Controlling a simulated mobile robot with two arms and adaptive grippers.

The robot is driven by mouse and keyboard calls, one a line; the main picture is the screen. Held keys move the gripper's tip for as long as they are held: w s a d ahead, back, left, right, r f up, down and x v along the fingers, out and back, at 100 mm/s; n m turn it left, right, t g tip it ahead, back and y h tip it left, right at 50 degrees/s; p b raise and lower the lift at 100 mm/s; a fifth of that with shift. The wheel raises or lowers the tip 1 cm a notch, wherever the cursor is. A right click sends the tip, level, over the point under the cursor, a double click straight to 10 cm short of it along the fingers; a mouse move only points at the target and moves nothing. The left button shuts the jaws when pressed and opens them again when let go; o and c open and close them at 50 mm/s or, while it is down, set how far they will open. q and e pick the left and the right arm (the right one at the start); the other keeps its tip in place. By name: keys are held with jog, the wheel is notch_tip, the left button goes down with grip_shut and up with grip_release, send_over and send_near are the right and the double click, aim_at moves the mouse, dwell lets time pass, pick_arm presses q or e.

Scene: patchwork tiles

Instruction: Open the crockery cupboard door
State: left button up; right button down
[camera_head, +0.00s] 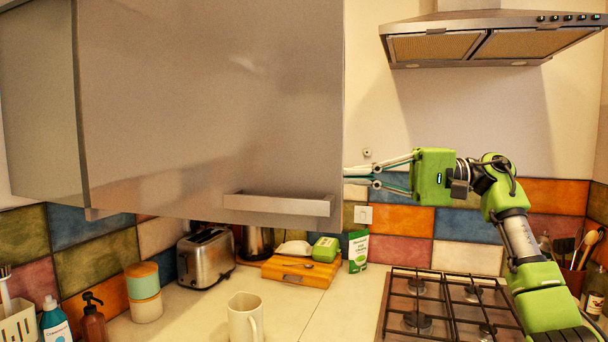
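The cupboard door (210,110) is a large plain grey-brown panel filling the upper left of the head view. A horizontal bar handle (278,205) sits near its lower right corner. I cannot tell for sure how far the door stands open, and the cupboard's inside is not visible. My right gripper (352,174) is at the door's right edge, above handle height, with its fingers pointing left. The fingertips appear hidden behind that edge, so I cannot tell whether they touch it. My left gripper is not in view.
Below the door, the counter holds a toaster (206,257), a mug (245,318), a wooden board (301,271), a green-and-white packet (358,251) and stacked canisters (144,291). A gas hob (445,305) lies under my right arm. A range hood (488,40) hangs at upper right.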

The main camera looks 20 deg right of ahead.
aim_at(303, 180)
jog(key=a+p, duration=0.3)
jog(key=a, duration=0.6)
jog(key=shift+a, duration=0.15)
jog(key=shift+s+a+r+p, duration=0.1)
jog(key=shift+s+a+p, duration=0.1)
jog(key=shift+s+p, duration=0.4)
jog(key=shift+s+a, duration=0.1)
jog(key=shift+a, duration=0.05)
